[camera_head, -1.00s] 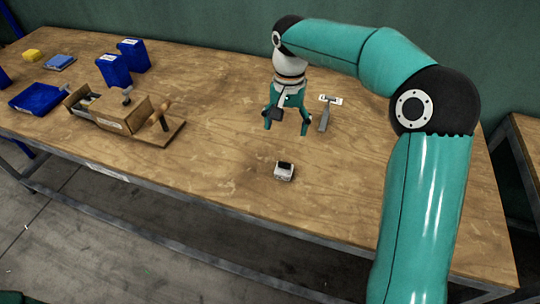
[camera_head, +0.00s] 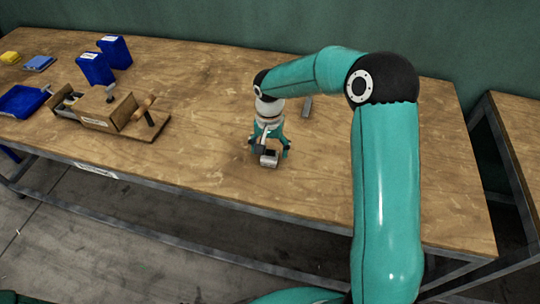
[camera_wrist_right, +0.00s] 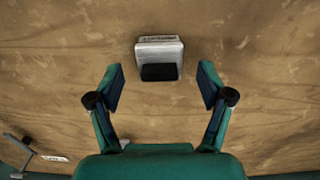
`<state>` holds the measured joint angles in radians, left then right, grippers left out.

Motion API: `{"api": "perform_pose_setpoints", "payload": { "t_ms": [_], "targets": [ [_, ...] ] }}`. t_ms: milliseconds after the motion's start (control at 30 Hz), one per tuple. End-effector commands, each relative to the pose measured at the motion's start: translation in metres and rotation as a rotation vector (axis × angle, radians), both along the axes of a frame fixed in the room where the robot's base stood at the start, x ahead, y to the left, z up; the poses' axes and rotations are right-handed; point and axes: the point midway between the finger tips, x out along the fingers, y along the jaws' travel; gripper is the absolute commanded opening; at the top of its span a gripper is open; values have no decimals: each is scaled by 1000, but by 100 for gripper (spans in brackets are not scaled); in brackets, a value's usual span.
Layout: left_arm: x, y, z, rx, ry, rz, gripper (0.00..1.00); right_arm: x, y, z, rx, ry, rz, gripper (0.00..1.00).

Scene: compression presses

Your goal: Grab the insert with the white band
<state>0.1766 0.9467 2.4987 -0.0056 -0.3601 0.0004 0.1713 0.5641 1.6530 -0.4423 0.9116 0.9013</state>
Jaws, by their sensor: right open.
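A small light grey-white block with a dark face (camera_head: 269,160) stands on the wooden table. I take it for the insert, though a separate white band cannot be made out clearly. In the right wrist view the block (camera_wrist_right: 159,48) lies just beyond the fingertips, centred between them. My right gripper (camera_head: 269,149) is low over the table at the block, partly overlapping it in the head view. In the wrist view the right gripper (camera_wrist_right: 161,74) is open, with nothing between its fingers. My left gripper is not in view.
A grey metal piece (camera_head: 307,107) stands behind the gripper; in the wrist view it shows at lower left (camera_wrist_right: 20,145) beside a white label. Table around the block is clear.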

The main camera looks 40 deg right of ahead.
Motion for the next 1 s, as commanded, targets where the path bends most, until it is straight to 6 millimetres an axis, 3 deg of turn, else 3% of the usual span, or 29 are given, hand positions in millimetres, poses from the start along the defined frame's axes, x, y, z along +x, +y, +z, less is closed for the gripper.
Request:
{"api": "perform_pose_setpoints", "payload": {
  "t_ms": [200,467,900,1000],
  "targets": [
    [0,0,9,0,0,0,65,-3,2,-26,1,3,0,79],
    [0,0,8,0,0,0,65,-2,2,-30,1,0,0,79],
    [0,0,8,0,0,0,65,-2,2,-30,1,0,0,8],
    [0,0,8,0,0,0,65,-2,2,-29,1,-1,0,8]
  ]
}}
